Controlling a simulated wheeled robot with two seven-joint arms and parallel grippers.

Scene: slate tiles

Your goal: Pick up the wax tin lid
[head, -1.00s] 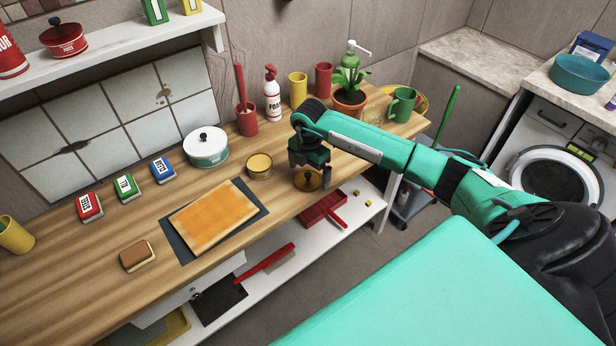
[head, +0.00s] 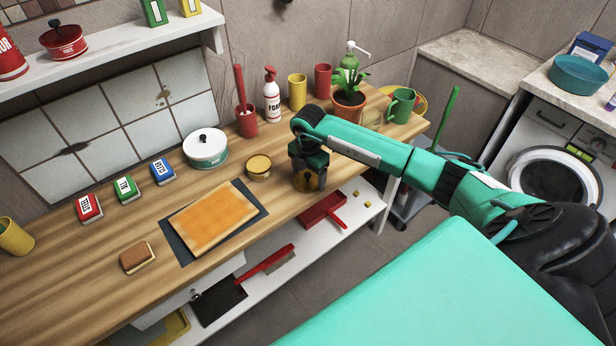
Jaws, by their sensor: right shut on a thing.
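The wax tin lid (head: 307,182), a round brassy disc, is at the front edge of the wooden counter. My right gripper (head: 309,184) points down over it and is shut on it; its fingers hide part of the lid. I cannot tell whether the lid still touches the counter. The open wax tin (head: 259,168), a low gold-coloured round tin, stands just left of the gripper on the counter. My left gripper is not in view.
A white lidded pot (head: 206,150) and a wooden board on a dark mat (head: 263,211) are to the left. A plant pot (head: 348,108) and green mug (head: 401,105) stand behind my right arm. A red dustpan (head: 322,210) lies on the shelf below.

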